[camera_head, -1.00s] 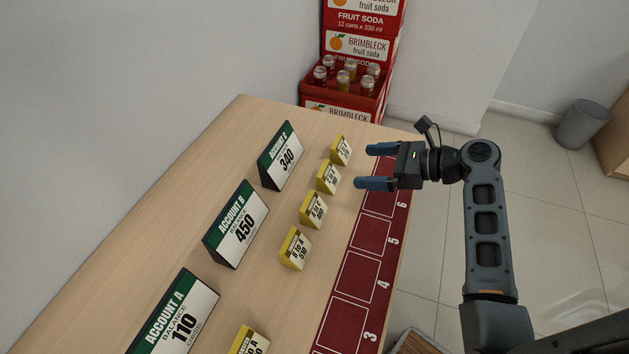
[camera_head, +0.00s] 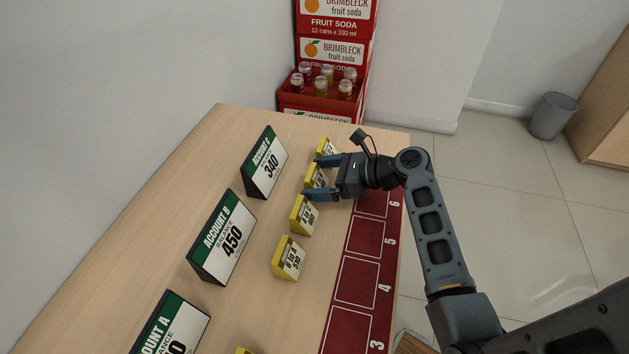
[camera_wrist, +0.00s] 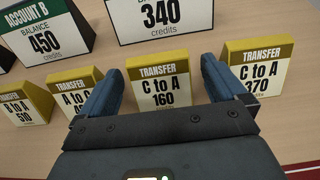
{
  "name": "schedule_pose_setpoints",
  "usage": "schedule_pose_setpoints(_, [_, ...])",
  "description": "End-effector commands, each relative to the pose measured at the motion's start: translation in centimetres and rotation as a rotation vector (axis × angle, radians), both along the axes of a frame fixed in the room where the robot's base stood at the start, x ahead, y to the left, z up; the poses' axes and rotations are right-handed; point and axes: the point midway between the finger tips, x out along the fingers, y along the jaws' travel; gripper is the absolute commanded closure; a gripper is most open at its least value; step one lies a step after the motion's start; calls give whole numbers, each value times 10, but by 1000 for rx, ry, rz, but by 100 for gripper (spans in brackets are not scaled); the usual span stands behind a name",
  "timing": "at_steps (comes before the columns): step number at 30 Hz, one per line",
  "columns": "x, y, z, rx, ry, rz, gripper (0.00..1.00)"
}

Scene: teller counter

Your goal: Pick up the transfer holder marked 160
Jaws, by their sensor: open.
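The transfer holder marked 160 (camera_wrist: 160,88) is a small yellow wedge with a white card reading "C to A 160". In the wrist view it stands upright between the two open fingers of my gripper (camera_wrist: 158,92), with the fingers beside it. In the head view the holder (camera_head: 317,175) is partly covered by my gripper (camera_head: 321,178), whose fingers reach around its two sides. Whether the fingers touch it I cannot tell. My gripper is open and holds nothing.
A holder marked 370 (camera_wrist: 258,70) stands close right, and an "A to C" holder (camera_wrist: 75,92) close left. Behind stand the account signs showing 340 (camera_wrist: 160,18) and 450 (camera_wrist: 45,35). A red numbered strip (camera_head: 362,240) lines the counter's right edge.

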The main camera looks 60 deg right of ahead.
Motion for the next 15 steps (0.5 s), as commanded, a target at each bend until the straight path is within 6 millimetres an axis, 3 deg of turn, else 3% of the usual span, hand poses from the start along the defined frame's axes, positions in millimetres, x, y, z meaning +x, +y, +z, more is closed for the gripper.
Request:
schedule_pose_setpoints(9, [6, 2, -2, 0, 0, 0, 2])
schedule_pose_setpoints(15, [5, 2, -2, -1, 0, 0, 21])
